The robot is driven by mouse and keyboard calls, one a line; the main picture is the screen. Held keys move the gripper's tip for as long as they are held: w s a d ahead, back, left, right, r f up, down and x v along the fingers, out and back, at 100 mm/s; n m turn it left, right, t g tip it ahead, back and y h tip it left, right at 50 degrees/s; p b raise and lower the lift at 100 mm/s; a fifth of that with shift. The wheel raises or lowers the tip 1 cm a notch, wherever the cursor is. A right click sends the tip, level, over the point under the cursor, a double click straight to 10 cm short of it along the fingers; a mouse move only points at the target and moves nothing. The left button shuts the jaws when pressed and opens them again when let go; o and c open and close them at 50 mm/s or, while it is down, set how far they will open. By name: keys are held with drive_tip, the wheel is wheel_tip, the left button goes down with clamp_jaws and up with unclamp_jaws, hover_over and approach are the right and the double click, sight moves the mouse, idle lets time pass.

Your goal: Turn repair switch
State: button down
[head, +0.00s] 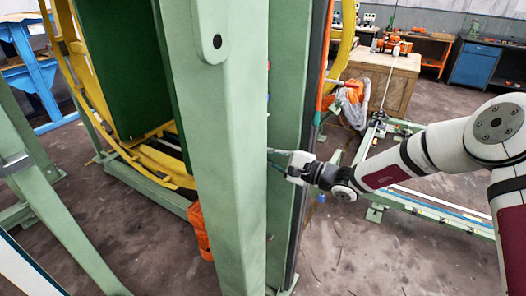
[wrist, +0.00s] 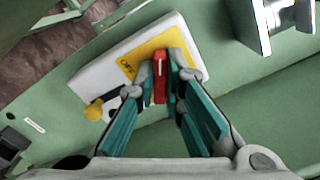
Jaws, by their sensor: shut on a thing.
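The repair switch is a red knob (wrist: 160,80) on a pale box with a yellow label plate (wrist: 150,52) that reads "OFF", seen in the wrist view. The box is fixed to a green steel surface. My gripper (wrist: 161,82) is shut on the red knob, with one teal finger on each side. In the head view my gripper (head: 290,166) reaches in from the right to the green column (head: 215,150). The switch is hidden behind that column there.
A yellow round knob (wrist: 94,110) sticks out at the box's lower left edge. A silver bracket (wrist: 278,20) stands at the upper right of the wrist view. A wooden crate (head: 385,82) and a blue cabinet (head: 474,64) stand farther back.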

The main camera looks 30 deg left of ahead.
drive_tip(key=shift+s+a+n+p, duration=0.1)
drive_tip(key=shift+n+p, duration=1.95)
drive_tip(key=shift+n, duration=0.85)
drive_tip(key=shift+f, duration=0.1)
drive_tip(key=c, duration=1.7)
unclamp_jaws()
drive_tip(key=d, duration=0.8)
drive_tip(key=s+d, duration=0.1)
drive_tip(key=d, duration=0.3)
drive_tip(key=shift+w, duration=0.1)
